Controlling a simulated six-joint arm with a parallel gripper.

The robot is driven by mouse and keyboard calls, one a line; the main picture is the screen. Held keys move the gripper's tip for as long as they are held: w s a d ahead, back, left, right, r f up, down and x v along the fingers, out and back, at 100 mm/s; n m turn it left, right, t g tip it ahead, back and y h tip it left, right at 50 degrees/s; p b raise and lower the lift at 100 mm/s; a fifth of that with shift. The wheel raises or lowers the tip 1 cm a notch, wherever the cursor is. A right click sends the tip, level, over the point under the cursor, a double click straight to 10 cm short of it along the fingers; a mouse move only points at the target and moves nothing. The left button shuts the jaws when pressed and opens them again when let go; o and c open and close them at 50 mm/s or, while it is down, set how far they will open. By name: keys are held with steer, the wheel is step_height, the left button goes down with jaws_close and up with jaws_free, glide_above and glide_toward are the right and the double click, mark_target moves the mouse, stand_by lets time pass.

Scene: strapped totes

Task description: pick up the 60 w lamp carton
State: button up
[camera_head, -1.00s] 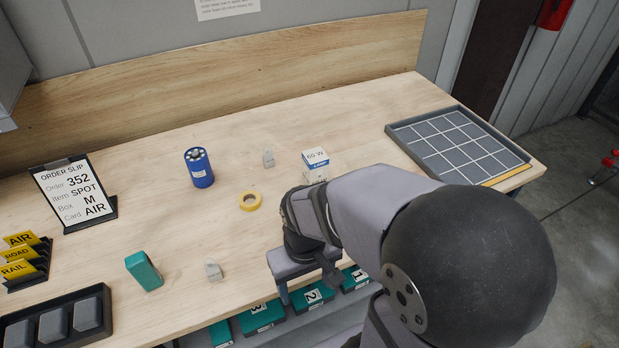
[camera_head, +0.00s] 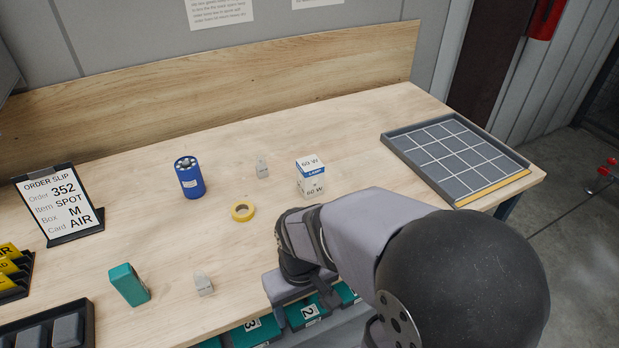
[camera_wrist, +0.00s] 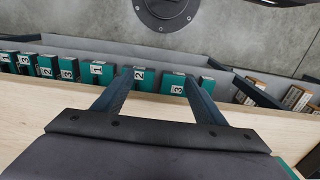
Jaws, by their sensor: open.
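The 60 W lamp carton (camera_head: 311,177) is a small white and blue box. It stands upright on the table in the head view, behind my arm's wrist and clear of it. My gripper (camera_head: 325,291) hangs at the table's front edge, pointing down and mostly hidden by my arm in the head view. In the wrist view my gripper (camera_wrist: 158,75) is open, its two fingers wide apart with nothing between them. Below the fingers are the numbered green boxes (camera_wrist: 139,78) on a shelf. The lamp carton does not show in the wrist view.
A gridded tray (camera_head: 455,155) lies at the right. The table behind the carton is clear.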

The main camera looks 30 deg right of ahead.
mark_target(315, 170)
steer(key=shift+o, duration=0.3)
stand_by(0.4)
